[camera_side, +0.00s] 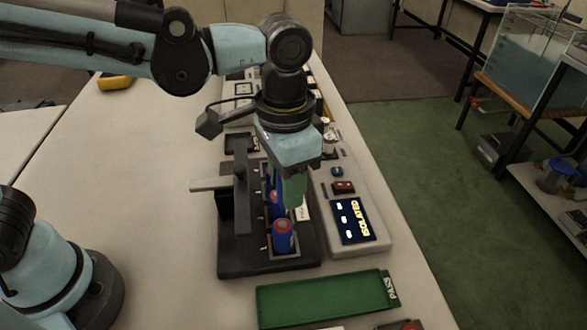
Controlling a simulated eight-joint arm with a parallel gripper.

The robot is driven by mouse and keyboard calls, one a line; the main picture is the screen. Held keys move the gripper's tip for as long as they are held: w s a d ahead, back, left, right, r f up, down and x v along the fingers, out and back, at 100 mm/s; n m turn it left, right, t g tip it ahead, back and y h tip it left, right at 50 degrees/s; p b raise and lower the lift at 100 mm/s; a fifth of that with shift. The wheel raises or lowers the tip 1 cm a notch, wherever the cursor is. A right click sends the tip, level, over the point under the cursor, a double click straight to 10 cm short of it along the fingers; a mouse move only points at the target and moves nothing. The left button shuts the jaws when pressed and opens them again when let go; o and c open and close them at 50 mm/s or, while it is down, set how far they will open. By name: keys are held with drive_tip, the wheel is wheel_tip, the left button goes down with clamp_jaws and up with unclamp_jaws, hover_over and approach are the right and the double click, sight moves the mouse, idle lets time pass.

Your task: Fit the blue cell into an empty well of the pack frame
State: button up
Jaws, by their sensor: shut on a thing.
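The dark pack frame (235,262) stands on the bench, with a row of wells along its right side. A blue cell with a red top (283,238) stands upright at the near end of the row. More blue with red (276,207) shows behind it, partly hidden. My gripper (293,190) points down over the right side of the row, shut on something. A green upright piece shows at its fingertips. I cannot tell whether that is a finger or the held thing, and the grip itself is hidden.
A light handle (208,184) sticks out left of the frame. A control box with a lit "ISOLATED" display (352,221) stands close on the right. A green "PASS" tray (322,299) lies empty in front. The bench to the left is mostly clear.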

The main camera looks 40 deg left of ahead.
drive_tip(key=w+a+f+n, duration=0.1)
drive_tip(key=w+a, duration=0.3)
drive_tip(key=w+a+f+n, duration=0.1)
drive_tip(key=w+a+f, duration=0.1)
drive_tip(key=w+a, duration=0.2)
drive_tip(key=w+a+f+n, duration=0.1)
drive_tip(key=w+a+f, duration=0.1)
drive_tip(key=w+a, duration=0.2)
drive_tip(key=shift+a+f, duration=0.25)
drive_tip(key=shift+a, duration=0.55)
drive_tip(key=shift+w+a+f, duration=0.1)
drive_tip(key=shift+w+f, duration=0.05)
drive_tip(key=shift+f, duration=1.9)
drive_tip(key=shift+f, duration=0.3)
drive_tip(key=o, duration=1.1)
